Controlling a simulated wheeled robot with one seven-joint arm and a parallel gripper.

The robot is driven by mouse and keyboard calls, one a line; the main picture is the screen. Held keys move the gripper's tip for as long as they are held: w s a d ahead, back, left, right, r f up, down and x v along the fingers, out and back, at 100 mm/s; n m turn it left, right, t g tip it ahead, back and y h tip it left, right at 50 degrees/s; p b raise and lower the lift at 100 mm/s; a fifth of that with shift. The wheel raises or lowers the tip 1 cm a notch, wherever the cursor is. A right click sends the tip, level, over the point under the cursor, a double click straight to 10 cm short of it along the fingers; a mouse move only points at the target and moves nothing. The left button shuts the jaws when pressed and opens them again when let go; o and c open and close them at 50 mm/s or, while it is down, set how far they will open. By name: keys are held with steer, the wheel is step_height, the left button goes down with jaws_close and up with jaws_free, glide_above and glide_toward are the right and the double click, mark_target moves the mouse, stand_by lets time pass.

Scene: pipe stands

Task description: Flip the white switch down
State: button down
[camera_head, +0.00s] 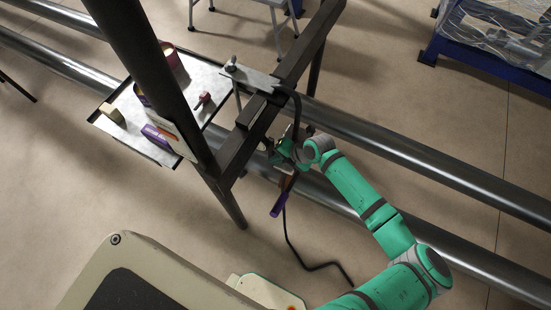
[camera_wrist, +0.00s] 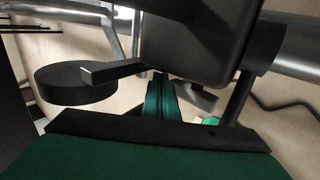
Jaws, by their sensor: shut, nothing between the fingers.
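I cannot make out a white switch in either view. My gripper (camera_head: 281,157) is at the dark metal frame (camera_head: 270,108) in the head view, where its fingertips are too small to tell apart. In the wrist view my gripper (camera_wrist: 158,84) is shut and empty, with its green fingers together. They point at the underside of a dark box (camera_wrist: 200,42), and I cannot tell whether they touch it. A dark round disc (camera_wrist: 75,86) with a flat bar (camera_wrist: 112,71) is left of the fingers. The face of the box is hidden.
A purple-handled item (camera_head: 279,204) hangs below my gripper. A black cable (camera_head: 291,240) runs down to the floor. A metal tray (camera_head: 129,127) with small objects is at left. Long steel pipes (camera_head: 440,170) cross behind my arm. A blue-framed crate (camera_head: 480,70) stands at upper right.

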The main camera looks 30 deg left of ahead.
steer(key=shift+d, duration=0.2)
steer(key=shift+w+d+f, duration=0.1)
steer(key=shift+d+f, duration=0.1)
steer(key=shift+d, duration=0.3)
steer(key=shift+d+f, duration=0.15)
steer(key=shift+d, duration=0.4)
steer(key=v, duration=0.3)
steer(key=a+v, duration=0.1)
steer(key=v, duration=0.2)
steer(key=r+v, duration=0.1)
steer(key=v, duration=0.2)
steer(key=shift+r, duration=0.25)
steer(key=shift+d+r, duration=0.15)
steer(key=shift+r, duration=0.25)
